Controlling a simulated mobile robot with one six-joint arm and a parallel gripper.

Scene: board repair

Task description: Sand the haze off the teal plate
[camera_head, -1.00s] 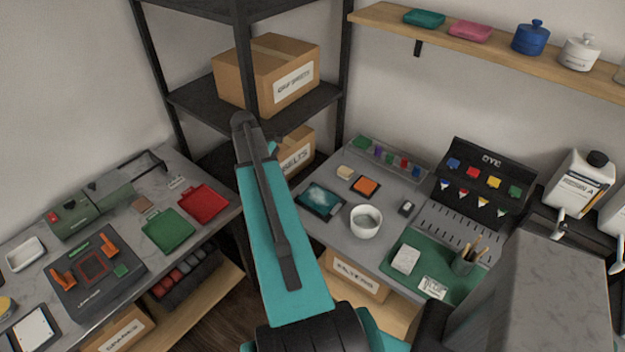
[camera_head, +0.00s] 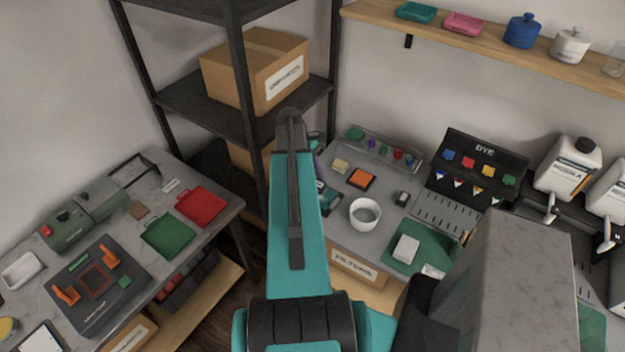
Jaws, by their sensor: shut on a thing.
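The teal plate (camera_head: 327,203) lies on the grey right-hand bench, and my teal arm link covers most of it. Only its right part shows, so I cannot judge the haze on it. My arm reaches up the middle of the picture toward the back of this bench. My gripper is hidden behind the arm link, and so is anything in it.
A white bowl (camera_head: 364,214) stands right of the plate. A pale block (camera_head: 406,248) lies on a green mat. A dye rack (camera_head: 478,165) and white bottles (camera_head: 567,170) stand further right. Dark shelving (camera_head: 243,100) with boxes rises behind my arm. The left bench (camera_head: 140,270) holds trays and a fixture.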

